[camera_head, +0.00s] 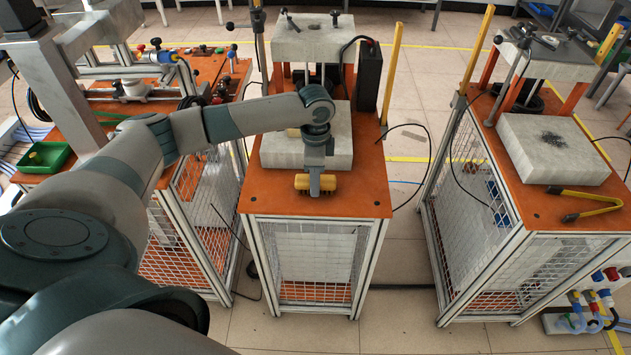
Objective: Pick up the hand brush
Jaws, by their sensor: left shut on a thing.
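The hand brush (328,183) is yellow. It lies crosswise near the front of the orange top (365,200) of the middle cart. My left gripper (314,188) reaches down over it from the arm that comes in from the left, and is shut on its middle. Yellow parts of the brush show on both sides of the grey fingers, and its middle is hidden behind them. I cannot tell whether the brush touches the orange top. My right gripper is not in view.
A grey block (342,150) sits behind the brush under a press-like frame. Yellow poles (394,60) rise beside it. The right cart carries another grey block (552,150) and yellow-handled tongs (590,203). A green tray (43,157) lies at the left. The middle cart's front corners are clear.

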